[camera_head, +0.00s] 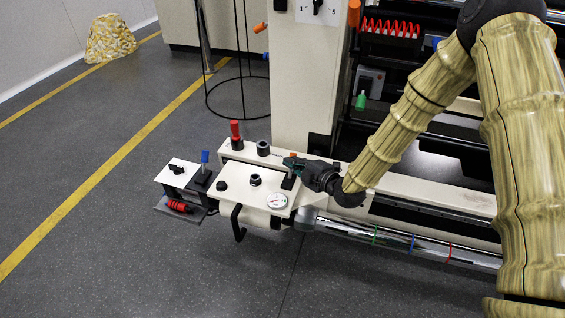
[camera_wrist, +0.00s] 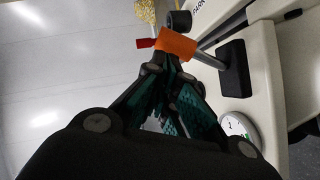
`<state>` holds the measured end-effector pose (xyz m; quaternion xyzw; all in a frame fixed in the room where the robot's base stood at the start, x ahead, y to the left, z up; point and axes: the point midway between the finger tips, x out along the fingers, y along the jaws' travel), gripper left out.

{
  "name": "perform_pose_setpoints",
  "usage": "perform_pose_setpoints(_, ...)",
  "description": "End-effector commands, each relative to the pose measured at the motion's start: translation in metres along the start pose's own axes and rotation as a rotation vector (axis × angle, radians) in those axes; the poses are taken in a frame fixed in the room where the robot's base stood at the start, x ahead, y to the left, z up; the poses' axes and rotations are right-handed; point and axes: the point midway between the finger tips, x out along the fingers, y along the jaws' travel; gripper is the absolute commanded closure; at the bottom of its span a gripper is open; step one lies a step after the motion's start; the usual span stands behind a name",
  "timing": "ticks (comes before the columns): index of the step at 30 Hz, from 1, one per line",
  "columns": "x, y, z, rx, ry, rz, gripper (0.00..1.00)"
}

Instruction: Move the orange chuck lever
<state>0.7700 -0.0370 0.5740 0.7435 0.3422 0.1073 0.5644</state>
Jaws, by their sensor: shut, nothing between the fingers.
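The orange chuck lever (camera_wrist: 177,43) has an orange grip on a metal shaft that runs to a black base on the white panel. In the head view only a sliver of its orange grip (camera_head: 292,155) shows behind my gripper. My gripper (camera_wrist: 168,68) has teal-lined fingers drawn together at their tips, just below the orange grip in the wrist view. The tips overlap the grip's lower edge in the picture; I cannot tell whether they touch it. In the head view my gripper (camera_head: 291,162) reaches in from the right over the panel. Nothing is held.
A dial gauge (camera_head: 277,201), a red handle (camera_head: 235,130), a blue-topped lever (camera_head: 204,160) and black knobs stand close by on the white housing. A black handle (camera_head: 237,222) hangs at its front. Open floor lies to the left.

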Motion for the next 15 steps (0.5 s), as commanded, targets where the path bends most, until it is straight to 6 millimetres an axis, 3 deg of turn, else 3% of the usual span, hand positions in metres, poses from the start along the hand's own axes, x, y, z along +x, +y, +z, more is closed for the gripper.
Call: perform_pose_setpoints(15,-0.0013,0.0014,0.0052,-0.001,-0.004,0.003,1.0)
